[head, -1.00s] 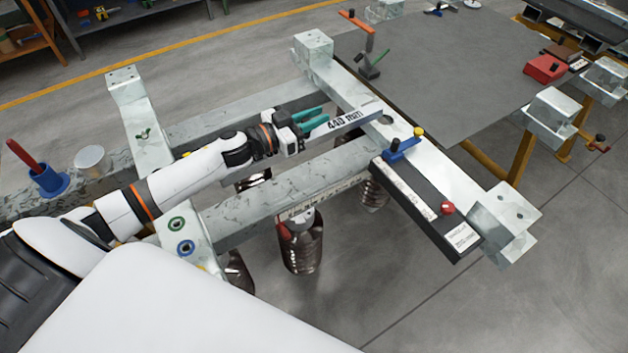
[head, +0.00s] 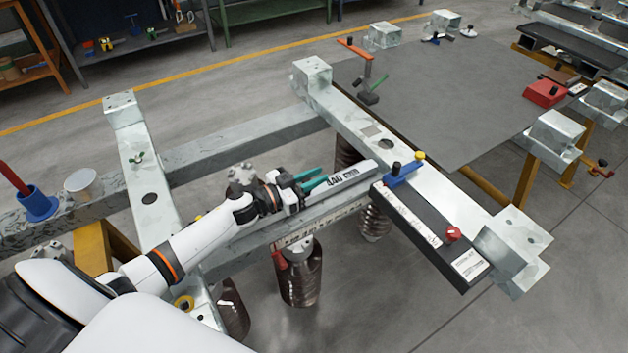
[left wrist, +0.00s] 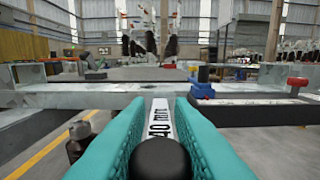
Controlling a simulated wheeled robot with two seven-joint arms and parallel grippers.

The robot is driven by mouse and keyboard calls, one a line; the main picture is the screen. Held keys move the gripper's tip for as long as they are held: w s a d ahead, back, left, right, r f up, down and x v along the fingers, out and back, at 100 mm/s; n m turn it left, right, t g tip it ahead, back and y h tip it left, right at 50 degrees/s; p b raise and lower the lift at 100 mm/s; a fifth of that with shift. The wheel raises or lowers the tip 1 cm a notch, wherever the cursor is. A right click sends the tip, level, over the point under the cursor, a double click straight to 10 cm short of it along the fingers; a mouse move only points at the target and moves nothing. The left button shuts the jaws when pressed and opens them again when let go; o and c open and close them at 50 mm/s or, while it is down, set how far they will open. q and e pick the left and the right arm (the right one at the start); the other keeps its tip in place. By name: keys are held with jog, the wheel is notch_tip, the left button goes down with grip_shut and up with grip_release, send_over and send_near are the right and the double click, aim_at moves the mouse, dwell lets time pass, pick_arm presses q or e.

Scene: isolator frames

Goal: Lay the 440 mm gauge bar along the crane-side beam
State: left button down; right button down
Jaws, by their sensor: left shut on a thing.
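The gauge bar (head: 350,177), pale with dark "440 mm" lettering, lies lengthwise over the near long beam (head: 325,214) of the frame. I cannot tell whether it touches the beam. My left gripper (head: 314,184), with teal fingers, is shut on the bar; its body hides the rear part. In the left wrist view the bar (left wrist: 160,122) runs forward between the teal fingers toward a pale crossbeam (left wrist: 110,88). The far long beam (head: 245,140) runs roughly parallel. No label shows which beam is crane-side. My right gripper is not in view.
A black-and-white rail with a blue clamp (head: 402,173) and red knob (head: 453,234) lies along the right crossbeam (head: 355,112). A blue holder (head: 38,205) and white cup (head: 81,184) stand at left. The gap between the long beams is open.

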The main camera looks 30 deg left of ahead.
pick_arm(q)
jog(key=shift+f, duration=0.2)
jog(key=c, duration=1.3)
grip_release()
jog(key=shift+f, duration=0.1)
jog(key=shift+s+a, duration=0.2)
jog(key=shift+s, duration=0.1)
jog(key=p+v, duration=0.1)
jog(key=v, duration=0.1)
jog(key=p+v, duration=0.1)
jog(key=v, duration=0.2)
jog(key=shift+s+a+r, duration=0.15)
jog(key=shift+s+r, duration=0.05)
jog(key=shift+s, duration=0.05)
jog(key=shift+s+a+f+p, duration=0.1)
jog(key=shift+s+a+p, duration=0.25)
jog(key=shift+s, duration=0.2)
